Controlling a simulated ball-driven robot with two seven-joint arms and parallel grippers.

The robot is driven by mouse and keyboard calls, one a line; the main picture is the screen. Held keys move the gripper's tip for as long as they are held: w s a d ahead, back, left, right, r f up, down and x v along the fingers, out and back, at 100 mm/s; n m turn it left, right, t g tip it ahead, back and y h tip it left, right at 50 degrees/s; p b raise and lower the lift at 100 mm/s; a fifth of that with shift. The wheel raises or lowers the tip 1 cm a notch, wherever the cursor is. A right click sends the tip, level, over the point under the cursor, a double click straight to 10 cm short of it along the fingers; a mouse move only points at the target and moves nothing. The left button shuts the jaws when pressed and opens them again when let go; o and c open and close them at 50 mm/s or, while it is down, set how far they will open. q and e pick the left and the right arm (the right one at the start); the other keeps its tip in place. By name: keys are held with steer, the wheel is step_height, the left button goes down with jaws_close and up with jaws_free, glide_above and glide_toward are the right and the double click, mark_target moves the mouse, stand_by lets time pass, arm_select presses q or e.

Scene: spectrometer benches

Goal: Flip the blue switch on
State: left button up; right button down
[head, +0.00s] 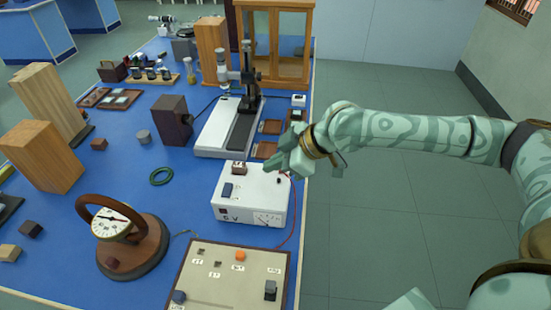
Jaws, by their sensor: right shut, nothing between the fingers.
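A blue switch (228,190) sits on the top left of a white power box (251,205) on the blue bench. I cannot tell which way it is tipped. My right gripper (276,163) comes in from the right and is shut and empty. In the picture it shows above the back right part of the box, to the right of the switch. I cannot tell whether it touches the box. My left gripper is not in view.
A beige panel (225,262) with an orange button (240,256) lies in front of the box. A round dial meter (128,240) stands at left, a green ring (161,176) behind it. A microscope stand (232,125) is behind the box. Free floor lies at right.

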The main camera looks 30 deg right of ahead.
steer(key=shift+s+d, duration=0.1)
steer(key=shift+s, duration=0.05)
steer(key=a+y+p, duration=0.1)
steer(key=a+p, duration=0.1)
steer(key=a, duration=0.3)
steer(key=shift+h, duration=0.5)
steer(key=w, duration=0.1)
steer(key=w+d, duration=0.1)
steer(key=w+d+p, duration=0.1)
steer(key=w, duration=0.1)
steer(key=shift+f, duration=0.1)
